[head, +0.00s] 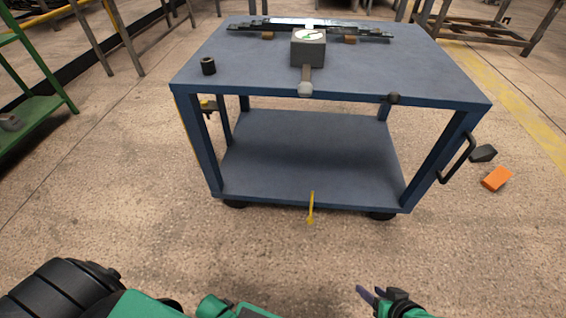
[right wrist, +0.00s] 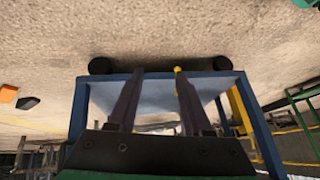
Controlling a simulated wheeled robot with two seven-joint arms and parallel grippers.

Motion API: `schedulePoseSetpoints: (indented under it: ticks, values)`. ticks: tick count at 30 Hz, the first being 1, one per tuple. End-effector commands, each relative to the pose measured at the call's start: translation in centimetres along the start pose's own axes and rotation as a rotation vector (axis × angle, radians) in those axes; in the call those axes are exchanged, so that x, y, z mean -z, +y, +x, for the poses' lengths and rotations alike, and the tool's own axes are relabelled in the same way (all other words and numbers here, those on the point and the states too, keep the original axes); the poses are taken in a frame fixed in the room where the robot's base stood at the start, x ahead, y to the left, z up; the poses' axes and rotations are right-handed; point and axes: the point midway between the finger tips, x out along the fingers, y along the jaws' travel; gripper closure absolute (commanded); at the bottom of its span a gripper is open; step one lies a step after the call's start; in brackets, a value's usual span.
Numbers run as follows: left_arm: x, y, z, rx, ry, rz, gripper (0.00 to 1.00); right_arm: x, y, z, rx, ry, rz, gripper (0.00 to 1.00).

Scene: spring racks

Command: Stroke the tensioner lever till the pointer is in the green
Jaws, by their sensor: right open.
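The tensioner (head: 307,52) is a dark grey box on the top of the blue cart, with a round white dial (head: 310,35) on it. The dial shows some green, but the pointer is too small to read. The tensioner lever (head: 306,76) sticks out toward me and ends in a pale grey knob at the cart's near edge. My right gripper (head: 370,292) is low at the bottom of the head view, well short of the cart. Its two fingers stand apart and empty in the right wrist view (right wrist: 158,100). My left gripper is not in view.
The blue cart (head: 230,82) has a lower shelf (head: 310,150). A leaf spring (head: 330,28) lies behind the tensioner. A black cylinder (head: 208,66) and a dark knob (head: 394,98) are on the cart. A yellow strip (head: 311,207) hangs at the shelf's front. An orange block (head: 496,179) lies right.

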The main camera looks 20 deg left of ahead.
Motion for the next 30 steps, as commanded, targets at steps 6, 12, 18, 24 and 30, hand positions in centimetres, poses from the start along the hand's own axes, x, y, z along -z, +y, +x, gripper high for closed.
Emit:
schedulePoseSetpoints:
  ticks: [6, 12, 18, 24, 30]
  values:
    - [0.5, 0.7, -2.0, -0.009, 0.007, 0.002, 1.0, -0.4, 2.0, -4.2, -0.068, -0.166, 0.014, 0.5]
    - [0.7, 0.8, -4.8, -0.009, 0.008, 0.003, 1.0, -2.4, 4.3, -6.4, -0.141, -0.35, 0.056, 0.5]
    - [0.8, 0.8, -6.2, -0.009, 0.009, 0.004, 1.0, -4.6, 5.7, -3.9, -0.169, -0.401, 0.073, 0.5]
    - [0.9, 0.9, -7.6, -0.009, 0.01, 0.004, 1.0, -7.0, 6.7, -1.2, -0.184, -0.411, 0.08, 0.5]
    - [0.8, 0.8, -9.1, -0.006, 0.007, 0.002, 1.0, -10.0, 7.7, 0.9, -0.2, -0.422, 0.086, 0.5]
